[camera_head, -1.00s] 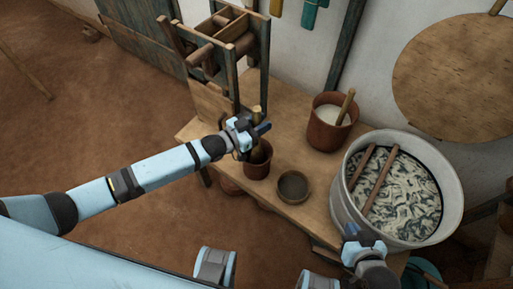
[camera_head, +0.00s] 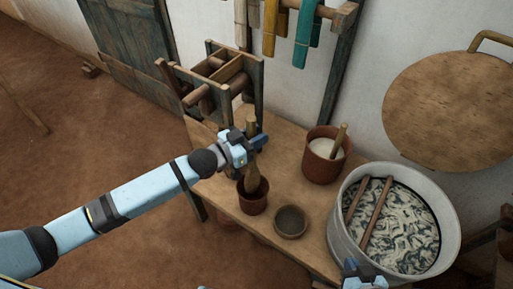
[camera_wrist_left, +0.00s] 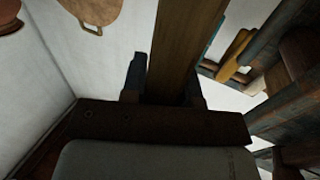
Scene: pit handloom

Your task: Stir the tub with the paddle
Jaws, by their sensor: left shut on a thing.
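My left gripper (camera_head: 254,143) is shut on the upright handle of a wooden paddle (camera_head: 253,176). The paddle's wider lower end stands over the small brown pot (camera_head: 252,206), with its tip hidden by the rim. In the left wrist view the wooden handle (camera_wrist_left: 178,45) runs up between the fingers. The big grey metal tub (camera_head: 343,232) stands at the right, full of pale and dark swirled contents, with two wooden sticks (camera_head: 376,212) lying across it. My right gripper (camera_head: 364,272) is at the bottom edge, in front of the tub, partly cut off; its jaws are unclear.
A red-brown pot (camera_head: 318,165) with white contents and a stick stands behind. A small dark bowl (camera_head: 290,222) sits between the brown pot and the tub. A wooden frame (camera_head: 240,75) stands at the back left. A round wooden board (camera_head: 450,110) is at the wall.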

